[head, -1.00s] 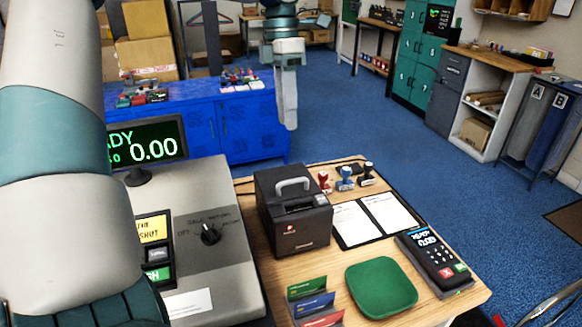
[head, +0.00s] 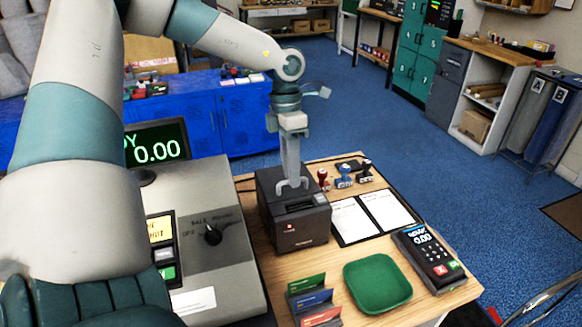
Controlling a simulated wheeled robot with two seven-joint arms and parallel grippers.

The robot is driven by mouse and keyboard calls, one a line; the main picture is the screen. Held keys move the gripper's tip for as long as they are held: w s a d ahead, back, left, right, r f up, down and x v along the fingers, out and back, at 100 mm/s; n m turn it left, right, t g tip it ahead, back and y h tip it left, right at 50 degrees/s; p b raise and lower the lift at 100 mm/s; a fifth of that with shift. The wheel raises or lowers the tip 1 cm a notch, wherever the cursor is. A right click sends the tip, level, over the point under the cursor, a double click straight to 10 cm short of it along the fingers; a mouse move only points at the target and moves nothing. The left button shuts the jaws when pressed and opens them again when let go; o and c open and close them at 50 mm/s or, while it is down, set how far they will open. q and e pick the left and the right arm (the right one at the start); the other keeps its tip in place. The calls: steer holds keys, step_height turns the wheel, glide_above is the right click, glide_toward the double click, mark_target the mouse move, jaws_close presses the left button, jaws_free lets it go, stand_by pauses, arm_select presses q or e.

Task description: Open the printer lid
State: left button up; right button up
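The black receipt printer (head: 294,217) stands on the wooden counter, its lid lying flat and down, with a grey loop handle (head: 279,188) on top. My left gripper (head: 293,179) points straight down over the printer. Its fingertips are at the handle and overlap it in the head view. I cannot tell whether the fingers are closed on the handle or only beside it; they show edge-on. My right gripper is not in view.
The cash register (head: 216,257) with a display stands left of the printer. Stamps (head: 344,177), papers (head: 352,220), a card terminal (head: 431,258), a green tray (head: 378,284) and a card holder (head: 312,300) share the counter. A blue cabinet (head: 235,120) stands behind.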

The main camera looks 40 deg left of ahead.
arm_select(q)
jaws_close()
stand_by(1.4)
